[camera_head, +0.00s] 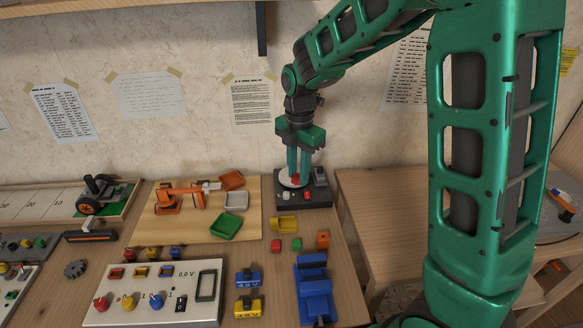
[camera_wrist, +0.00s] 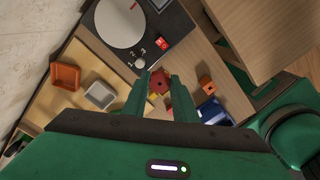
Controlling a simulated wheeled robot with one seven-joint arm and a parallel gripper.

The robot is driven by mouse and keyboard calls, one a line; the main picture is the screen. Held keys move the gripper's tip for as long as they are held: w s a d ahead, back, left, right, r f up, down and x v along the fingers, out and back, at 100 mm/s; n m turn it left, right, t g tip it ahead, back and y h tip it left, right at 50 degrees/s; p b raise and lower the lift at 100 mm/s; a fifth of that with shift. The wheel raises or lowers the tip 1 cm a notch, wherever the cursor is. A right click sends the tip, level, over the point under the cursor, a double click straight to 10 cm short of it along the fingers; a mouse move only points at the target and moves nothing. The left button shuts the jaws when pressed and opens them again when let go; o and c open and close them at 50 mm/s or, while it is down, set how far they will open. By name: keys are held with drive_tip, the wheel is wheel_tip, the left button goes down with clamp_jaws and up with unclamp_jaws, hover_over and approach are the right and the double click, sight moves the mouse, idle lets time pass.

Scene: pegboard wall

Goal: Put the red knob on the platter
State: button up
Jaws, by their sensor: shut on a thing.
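My gripper (camera_head: 299,176) is shut on a red knob (camera_wrist: 157,82), which shows between the fingertips in the wrist view (camera_wrist: 160,85). In the head view, a bit of red shows at the fingertips in front of the white platter. The round white platter (camera_wrist: 117,22) lies on a dark turntable base (camera_head: 313,197) at the back of the table. In the wrist view the knob appears apart from the platter, below and right of it. The head view does not clearly show the knob's height above the base.
A red switch (camera_wrist: 162,43) and small dial (camera_wrist: 140,63) are on the base. Left are an orange toy arm (camera_head: 170,198) and small trays (camera_head: 227,226). In front are small cubes (camera_head: 277,245), a blue vise (camera_head: 314,290) and a control panel (camera_head: 150,285) with coloured knobs.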

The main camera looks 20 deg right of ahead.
drive_tip(key=w, duration=0.3)
drive_tip(key=w+d, duration=0.1)
drive_tip(key=w, duration=0.3)
drive_tip(key=w+d+f, duration=0.1)
drive_tip(key=w, duration=0.3)
drive_tip(key=shift+w+d+f, duration=0.1)
drive_tip(key=shift+d, duration=0.15)
drive_tip(key=shift+w+f, duration=0.2)
drive_tip(key=shift+f, duration=2.7)
drive_tip(key=o, duration=1.1)
drive_tip(key=shift+f, duration=0.1)
drive_tip(key=shift+c, duration=0.2)
